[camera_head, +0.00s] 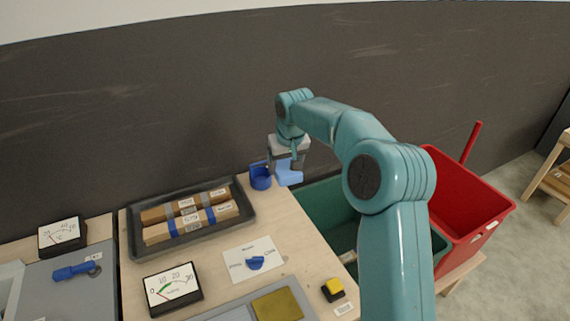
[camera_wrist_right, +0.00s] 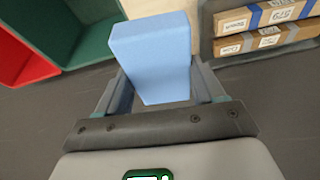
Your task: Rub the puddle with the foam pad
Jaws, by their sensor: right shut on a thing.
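The foam pad (camera_head: 288,174) is a light blue block. My right gripper (camera_head: 286,162) is shut on it and holds it near the back right edge of the wooden table, just right of a blue cup. In the right wrist view, the foam pad (camera_wrist_right: 150,50) sits between the two fingers of my right gripper (camera_wrist_right: 158,82), its far end sticking out past them. I cannot make out a puddle in either view. My left gripper is not in view.
The blue cup (camera_head: 261,178) and a dark tray of boxes (camera_head: 250,214) stand left of the pad. A green bin (camera_head: 325,203) and a red bin (camera_head: 462,190) are at right. A card with a blue knob (camera_head: 255,262), meters and a yellow button (camera_head: 334,285) occupy the front.

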